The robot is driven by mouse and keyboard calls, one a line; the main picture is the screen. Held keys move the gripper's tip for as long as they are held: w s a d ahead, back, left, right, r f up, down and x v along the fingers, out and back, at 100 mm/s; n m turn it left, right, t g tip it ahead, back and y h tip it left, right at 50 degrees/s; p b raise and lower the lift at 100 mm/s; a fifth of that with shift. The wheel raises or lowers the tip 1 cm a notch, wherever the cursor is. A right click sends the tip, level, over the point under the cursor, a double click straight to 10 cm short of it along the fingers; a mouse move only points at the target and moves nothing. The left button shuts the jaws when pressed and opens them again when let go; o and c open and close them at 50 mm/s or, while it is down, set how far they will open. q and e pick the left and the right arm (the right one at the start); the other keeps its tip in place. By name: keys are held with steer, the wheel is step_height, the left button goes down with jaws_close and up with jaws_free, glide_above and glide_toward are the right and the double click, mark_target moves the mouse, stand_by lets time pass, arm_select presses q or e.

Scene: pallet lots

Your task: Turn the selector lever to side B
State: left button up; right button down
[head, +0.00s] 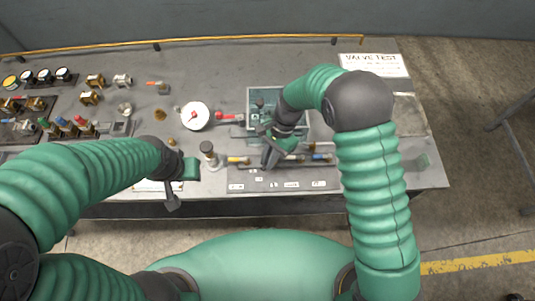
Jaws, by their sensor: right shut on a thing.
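My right gripper (268,156) points down over the valve panel (285,184) on the test bench. It is shut on what looks like the selector lever, which the fingers and wrist mostly hide. I cannot make out the lever's side marks or which side it points to. A yellow-ended part (237,160) shows left of the gripper and a blue-ended part (322,157) right of it. My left gripper (178,188) hangs near the bench's front edge, apart from the panel; its finger gap is not clear.
A teal tray (251,91) lies behind the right gripper. A white round gauge (195,116) and a red-handled valve (228,117) are left of it. Several fittings and gauges fill the bench's left side. A "VALVE TEST" sign (372,65) lies at the back right.

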steer(key=n, duration=0.1)
steer(key=n+h, duration=0.1)
steer(key=n, duration=0.1)
steer(key=n+g+p, duration=0.1)
steer(key=shift+s+d+n+h, duration=0.3)
steer(key=shift+s+d, duration=0.05)
steer(key=shift+s+d+n+h+p, duration=0.1)
steer(key=shift+d+n+h+p, duration=0.15)
steer(key=shift+n, duration=0.5)
steer(key=shift+w+d+n+h, duration=0.1)
steer(key=shift+n+h, duration=0.25)
steer(key=shift+n, duration=0.35)
steer(key=shift+s+d+n+h+p, duration=0.1)
steer(key=shift+d+n+h+p, duration=0.15)
steer(key=shift+n, duration=0.5)
steer(key=c, duration=1.5)
jaws_free()
steer(key=shift+o, duration=0.2)
